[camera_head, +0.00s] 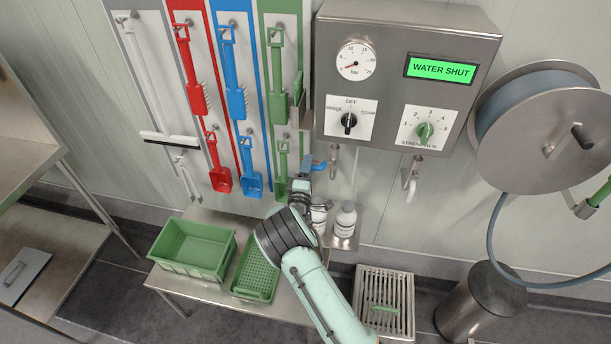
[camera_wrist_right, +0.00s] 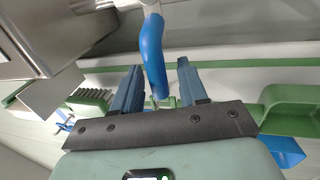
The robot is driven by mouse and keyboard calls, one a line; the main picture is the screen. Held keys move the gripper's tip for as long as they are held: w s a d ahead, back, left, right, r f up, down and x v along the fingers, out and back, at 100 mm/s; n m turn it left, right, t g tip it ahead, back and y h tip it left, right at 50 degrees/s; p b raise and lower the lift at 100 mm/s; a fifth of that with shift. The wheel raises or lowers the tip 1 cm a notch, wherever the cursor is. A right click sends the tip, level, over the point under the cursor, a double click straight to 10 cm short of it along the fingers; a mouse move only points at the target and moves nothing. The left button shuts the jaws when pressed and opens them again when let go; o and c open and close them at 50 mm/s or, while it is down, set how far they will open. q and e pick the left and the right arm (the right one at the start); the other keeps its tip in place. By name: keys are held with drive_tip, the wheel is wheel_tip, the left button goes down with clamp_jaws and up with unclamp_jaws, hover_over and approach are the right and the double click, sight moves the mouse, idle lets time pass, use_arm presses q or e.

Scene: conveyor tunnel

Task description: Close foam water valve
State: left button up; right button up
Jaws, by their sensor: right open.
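The valve's blue lever (camera_head: 318,165) is on the pipework below the left part of the steel control box. In the right wrist view the blue lever (camera_wrist_right: 152,52) hangs down, its lower end between my two fingers. My right gripper (camera_head: 302,186) is just below the lever in the head view. The right gripper (camera_wrist_right: 160,82) is open, with a gap on both sides of the lever; contact is not visible. The box's green display (camera_head: 441,69) reads "WATER SHUT". My left gripper is not in view.
The control box (camera_head: 410,22) carries a gauge and two knobs. Coloured tools hang on the wall at left. A white bottle (camera_head: 345,219) stands close to my right arm. A green crate (camera_head: 193,248) sits on the bench below. A hose reel (camera_head: 545,130) is at right.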

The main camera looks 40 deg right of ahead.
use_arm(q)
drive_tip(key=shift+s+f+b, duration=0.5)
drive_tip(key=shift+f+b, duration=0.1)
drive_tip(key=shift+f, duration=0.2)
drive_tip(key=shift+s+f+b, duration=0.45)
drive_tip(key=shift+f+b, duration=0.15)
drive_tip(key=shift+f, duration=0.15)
use_arm(e)
drive_tip(key=v, duration=1.3)
